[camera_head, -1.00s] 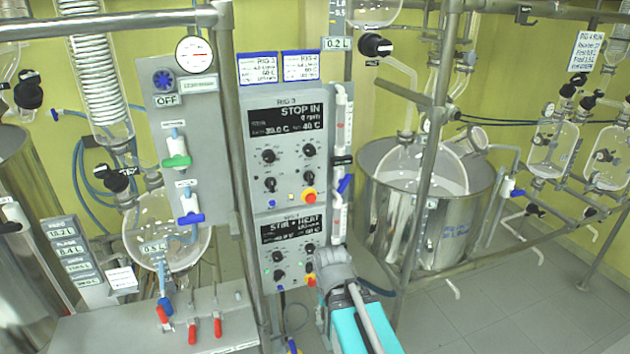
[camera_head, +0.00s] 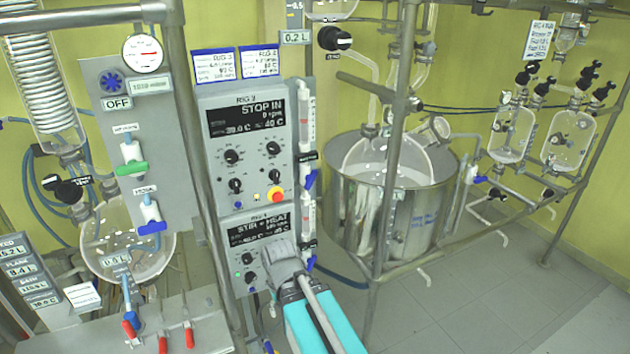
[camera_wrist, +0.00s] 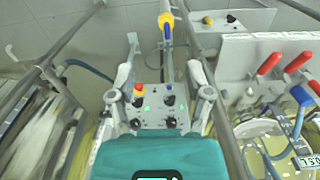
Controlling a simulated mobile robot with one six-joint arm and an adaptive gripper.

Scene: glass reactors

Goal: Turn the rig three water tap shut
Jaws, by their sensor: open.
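The rig 3 control box (camera_head: 246,145) stands in the middle of the head view, with its display reading STOP. Beside its right edge is a clear flow tube with a blue tap handle (camera_head: 311,180); a second blue handle (camera_head: 310,262) sits lower, beside the lower box. I cannot read which is rig three's water tap. My gripper (camera_head: 274,250) is in front of the lower box, its fingertips partly hidden. In the wrist view my gripper (camera_wrist: 164,62) is open and empty, its fingers apart, with a knobbed panel (camera_wrist: 158,108) showing between them. A blue and yellow fitting (camera_wrist: 166,24) lies beyond.
Several red-handled levers (camera_head: 162,343) stand on a grey bench at lower left; red handles (camera_wrist: 268,63) also show in the wrist view. A glass flask (camera_head: 128,243) hangs above that bench. A large steel vessel (camera_head: 425,205) and metal posts stand right. Floor (camera_head: 490,290) is clear at lower right.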

